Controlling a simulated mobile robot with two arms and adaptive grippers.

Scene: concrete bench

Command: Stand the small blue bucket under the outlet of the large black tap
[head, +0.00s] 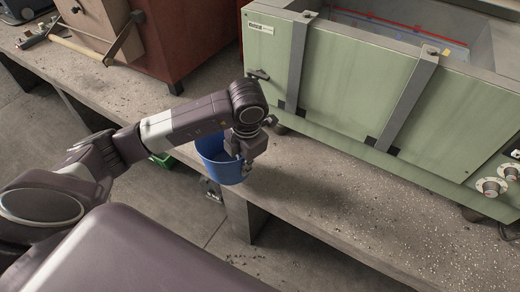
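The small blue bucket (213,160) is near the front edge of the bench, below my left forearm. It overlaps the bench edge in the head view, and its base does not clearly rest on anything. My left gripper (243,170) is at the bucket's right rim and appears shut on its wall; the fingertips are partly hidden. A black tap-like part (258,75) sticks out from the left end of the green tank, just behind my arm. My wrist hides most of what lies below it, so the outlet cannot be made out. My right gripper is not in view.
The green tank (350,95) stands on the concrete bench (340,205), with grey straps and knobs (491,188) at right. A rusty brown cabinet (190,40) stands at left. The bench front right of the bucket is clear. A green object (162,159) lies low behind my arm.

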